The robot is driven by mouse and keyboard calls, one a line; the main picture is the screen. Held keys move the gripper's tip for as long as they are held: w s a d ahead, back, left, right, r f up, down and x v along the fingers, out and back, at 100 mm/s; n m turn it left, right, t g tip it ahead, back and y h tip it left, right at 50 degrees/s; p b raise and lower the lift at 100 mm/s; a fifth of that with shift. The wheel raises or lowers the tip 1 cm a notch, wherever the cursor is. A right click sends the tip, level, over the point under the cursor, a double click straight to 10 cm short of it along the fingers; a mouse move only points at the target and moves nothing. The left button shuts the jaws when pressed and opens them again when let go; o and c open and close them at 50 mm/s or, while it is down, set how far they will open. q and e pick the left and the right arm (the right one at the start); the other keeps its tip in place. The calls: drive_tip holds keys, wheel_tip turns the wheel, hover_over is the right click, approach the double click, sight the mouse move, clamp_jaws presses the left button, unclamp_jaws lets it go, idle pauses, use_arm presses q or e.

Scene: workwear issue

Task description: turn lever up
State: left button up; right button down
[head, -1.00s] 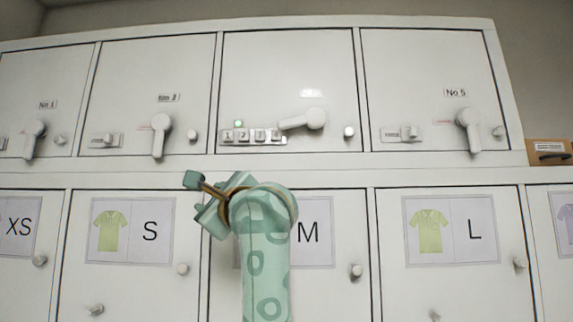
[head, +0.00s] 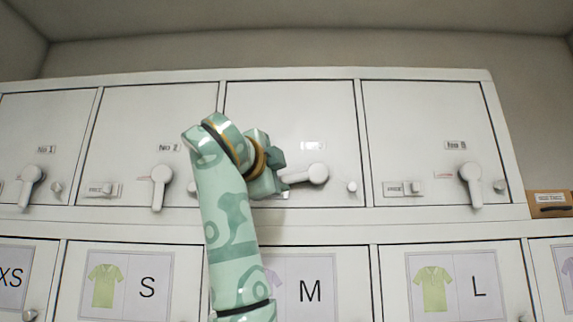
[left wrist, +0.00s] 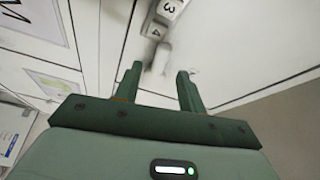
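The white lever (head: 315,174) on the third upper locker door points left, nearly level and slightly drooping from its round pivot. My left gripper (head: 282,168) is at the lever's free end in the head view. In the left wrist view my left gripper (left wrist: 160,72) is open, its two fingers apart. The lever (left wrist: 161,57) shows just beyond the gap between the fingertips; I cannot tell whether they touch it. Keypad buttons (left wrist: 168,8) marked 3 and 4 show beside it; in the head view my gripper hides most of the keypad. My right gripper is out of view.
Neighbouring doors carry hanging levers, one on the left (head: 159,188) and one on the right (head: 471,185). A small round knob (head: 352,187) sits right of the lever. Lower lockers carry shirt-size signs (head: 450,285). A brown box (head: 550,204) stands at the right.

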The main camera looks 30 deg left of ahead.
sight(289, 179)
use_arm(q)
drive_tip(key=w, duration=0.1)
drive_tip(key=w+p, duration=0.1)
drive_tip(key=w, duration=0.1)
drive_tip(key=w+a, duration=0.1)
drive_tip(key=w, duration=0.1)
drive_tip(key=shift+r+p, duration=0.2)
drive_tip(key=shift+p, duration=0.1)
